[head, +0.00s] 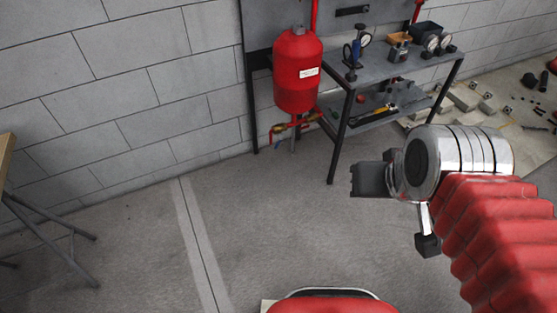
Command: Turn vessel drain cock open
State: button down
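The red vessel (297,72) with a white label is mounted upright at the left end of a metal bench. Below it is small brass pipework (291,126) with red parts and a short pipe pointing down. The drain cock is too small here to make out its handle position clearly. My gripper (358,179) is to the right of and nearer than the vessel, in front of the bench, pointing left. It is apart from the vessel and pipework. It is seen side-on, so its finger gap does not show, and I see nothing held.
The dark bench (405,68) carries gauges (437,43) and small tools, with more items on its lower shelf (372,112). Its front leg (340,138) stands right of the pipework. Parts lie on the floor at right. A trestle table (8,170) is at far left. Central floor is clear.

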aim_at(281, 136)
jog(key=k, duration=0.2)
jog(key=u, duration=0.8)
jog(key=i, duration=1.2)
jog(key=u, duration=0.05)
